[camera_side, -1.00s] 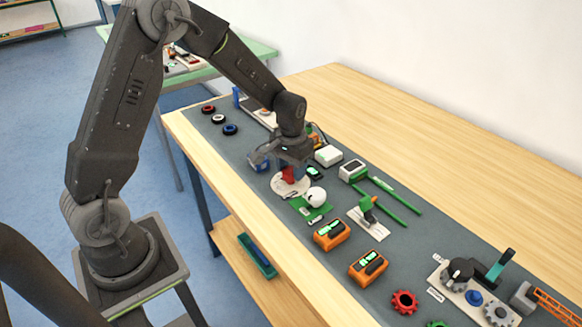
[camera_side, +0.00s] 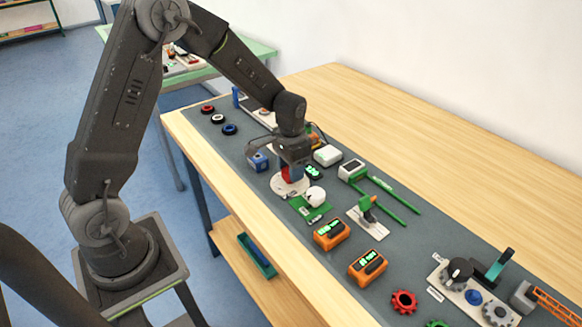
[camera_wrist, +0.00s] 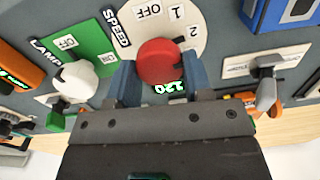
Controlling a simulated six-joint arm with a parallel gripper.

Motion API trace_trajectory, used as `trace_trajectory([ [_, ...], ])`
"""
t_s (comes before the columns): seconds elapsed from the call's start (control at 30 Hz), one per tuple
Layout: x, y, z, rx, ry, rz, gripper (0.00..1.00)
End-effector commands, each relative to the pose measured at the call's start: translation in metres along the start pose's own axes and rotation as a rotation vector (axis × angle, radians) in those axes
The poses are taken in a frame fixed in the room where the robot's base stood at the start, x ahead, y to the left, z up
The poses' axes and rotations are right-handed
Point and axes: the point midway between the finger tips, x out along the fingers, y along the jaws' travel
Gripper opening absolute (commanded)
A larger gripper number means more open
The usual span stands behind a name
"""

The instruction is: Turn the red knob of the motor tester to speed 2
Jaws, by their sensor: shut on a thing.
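The red knob (camera_wrist: 157,62) sits on the round white SPEED dial (camera_wrist: 140,32), which is marked OFF, 1 and 2. My gripper (camera_wrist: 157,80) is shut on the knob, with one blue-grey finger on each side of it. In the side view my gripper (camera_side: 292,165) is down over the dial (camera_side: 281,187), with part of the red knob (camera_side: 286,173) showing. I cannot tell which mark the knob points at. A small display (camera_side: 314,172) beside the dial is lit with green digits; in the wrist view the digits appear to read 120.
A green LAMP plate with a white knob (camera_side: 316,196) stands close beside the dial. A blue box (camera_side: 258,161) is on its other side. Orange meters (camera_side: 331,234), a white box (camera_side: 328,156) and a small lever unit (camera_side: 368,222) stand nearby. The bare wooden bench top behind is clear.

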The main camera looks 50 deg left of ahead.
Motion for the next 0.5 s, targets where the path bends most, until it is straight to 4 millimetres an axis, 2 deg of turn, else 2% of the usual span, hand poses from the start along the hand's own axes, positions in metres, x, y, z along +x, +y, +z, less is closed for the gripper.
trace_trajectory([
  [0.1, 0.0005, -0.0001, -0.0001, -0.001, 0.001, 0.0, 0.23],
  [0.13, 0.0005, -0.0001, -0.0001, -0.001, 0.001, 0.0, 0.47],
  [0.2, 0.0004, -0.0001, -0.0001, -0.001, 0.001, 0.0, 0.54],
  [0.4, 0.0003, 0.0, 0.0, -0.001, 0.0, 0.0, 0.72],
  [0.5, 0.0002, 0.0, 0.0, -0.001, 0.0, 0.0, 0.72],
])
